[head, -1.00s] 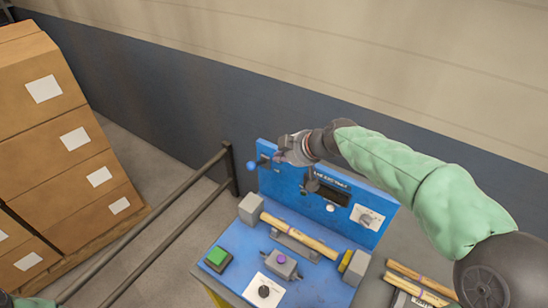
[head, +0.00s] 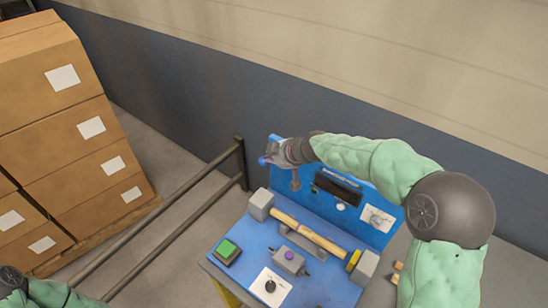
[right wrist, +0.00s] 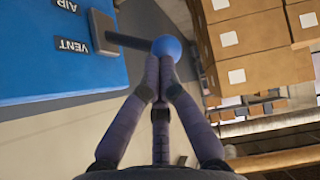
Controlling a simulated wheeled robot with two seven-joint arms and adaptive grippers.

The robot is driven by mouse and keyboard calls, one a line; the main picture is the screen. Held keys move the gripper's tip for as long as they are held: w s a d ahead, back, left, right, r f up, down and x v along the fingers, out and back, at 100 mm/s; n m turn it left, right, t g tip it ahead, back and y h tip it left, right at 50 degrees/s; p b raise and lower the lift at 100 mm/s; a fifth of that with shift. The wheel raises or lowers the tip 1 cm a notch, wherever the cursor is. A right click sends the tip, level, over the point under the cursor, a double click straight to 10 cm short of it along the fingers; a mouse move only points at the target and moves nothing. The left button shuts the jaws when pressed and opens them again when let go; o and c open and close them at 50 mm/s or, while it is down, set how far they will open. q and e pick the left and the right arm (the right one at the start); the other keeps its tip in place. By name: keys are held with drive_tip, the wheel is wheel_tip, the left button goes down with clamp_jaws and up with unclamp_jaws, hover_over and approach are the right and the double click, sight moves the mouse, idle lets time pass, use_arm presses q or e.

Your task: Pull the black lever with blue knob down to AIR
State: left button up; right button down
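The blue knob (right wrist: 167,47) sits on the end of a short black lever (right wrist: 128,41) in the right wrist view. The lever sticks out sideways from a grey block on the blue panel, level with the VENT label (right wrist: 73,45). The AIR label (right wrist: 67,5) is beside it; both read upside down. My right gripper (right wrist: 161,68) has its fingers drawn together, with the tips at the knob and partly covering it. I cannot tell whether they clamp it. In the head view my right gripper (head: 272,156) is at the panel's upper left corner. My left gripper is out of view.
The blue bench holds a wooden handle (head: 310,234) between grey blocks, a green button (head: 227,250) and a small grey box with a purple button (head: 290,258). A dark rail (head: 190,222) runs left of it. Stacked cartons (head: 70,130) stand farther left.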

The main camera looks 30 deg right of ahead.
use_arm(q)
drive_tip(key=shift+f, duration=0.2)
use_arm(e)
drive_tip(key=shift+f, duration=0.15)
use_arm(q)
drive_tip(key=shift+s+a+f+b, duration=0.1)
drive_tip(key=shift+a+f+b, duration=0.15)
drive_tip(key=shift+b, duration=0.15)
use_arm(e)
drive_tip(key=shift+s+a+f, duration=0.1)
drive_tip(key=shift+s+a, duration=0.05)
drive_tip(key=shift+a, duration=0.1)
